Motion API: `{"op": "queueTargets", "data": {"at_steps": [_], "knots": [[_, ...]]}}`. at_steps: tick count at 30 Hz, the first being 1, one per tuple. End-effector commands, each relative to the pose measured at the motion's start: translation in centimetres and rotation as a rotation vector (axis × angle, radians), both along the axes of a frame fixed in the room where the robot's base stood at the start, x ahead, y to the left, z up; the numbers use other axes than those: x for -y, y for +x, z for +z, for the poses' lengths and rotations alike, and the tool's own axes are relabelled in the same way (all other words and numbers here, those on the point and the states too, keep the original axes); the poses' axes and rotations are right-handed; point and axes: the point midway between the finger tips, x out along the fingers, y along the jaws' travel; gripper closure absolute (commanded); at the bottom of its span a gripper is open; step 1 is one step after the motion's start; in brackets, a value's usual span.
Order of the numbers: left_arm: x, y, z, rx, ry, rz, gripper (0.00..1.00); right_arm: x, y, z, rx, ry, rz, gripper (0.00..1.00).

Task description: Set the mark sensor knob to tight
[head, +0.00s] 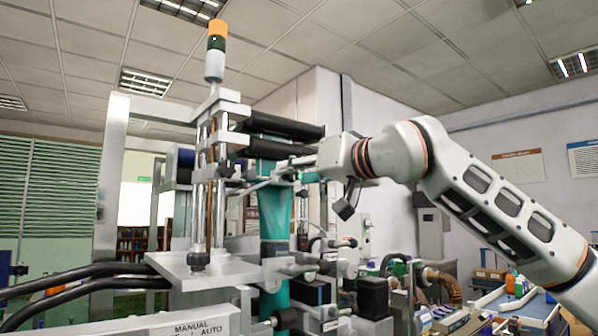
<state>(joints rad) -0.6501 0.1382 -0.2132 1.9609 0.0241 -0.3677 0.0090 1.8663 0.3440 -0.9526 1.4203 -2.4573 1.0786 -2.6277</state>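The sleeve applicator (222,262) fills the middle and left of the head view, with a teal sleeve film (275,205) running down its front. My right arm comes in from the right. Its gripper (306,168) is at the upper part of the machine, beside the film and just below the dark rollers (285,128). The fingers are small and mixed in with machine parts, so I cannot tell whether they are open, shut or touching anything. I cannot make out the mark sensor knob or its setting. My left gripper is not in view.
A signal lamp (215,50) with an orange top stands on the machine. Black hoses (85,280) run in from the left above a panel (190,327) marked MANUAL and AUTO. Dark boxes and fittings (373,297) crowd the lower middle. A cluttered bench (500,300) is at lower right.

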Motion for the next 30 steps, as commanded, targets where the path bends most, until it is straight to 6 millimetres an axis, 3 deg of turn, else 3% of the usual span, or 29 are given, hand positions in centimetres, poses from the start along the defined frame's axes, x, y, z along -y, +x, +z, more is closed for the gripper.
{"op": "queueTargets", "data": {"at_steps": [5,9,20,30], "knots": [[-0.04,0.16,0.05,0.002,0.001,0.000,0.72,-0.01,-0.01,-0.02,0.000,0.000,0.000,0.65],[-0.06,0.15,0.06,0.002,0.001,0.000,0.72,-0.01,-0.02,-0.03,0.000,0.000,0.000,1.00],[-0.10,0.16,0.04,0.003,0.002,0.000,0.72,0.01,-0.01,-0.03,-0.016,0.023,0.000,1.00],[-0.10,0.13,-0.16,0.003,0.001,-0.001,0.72,0.05,-0.01,-0.05,-0.137,0.189,0.000,1.00]]}}
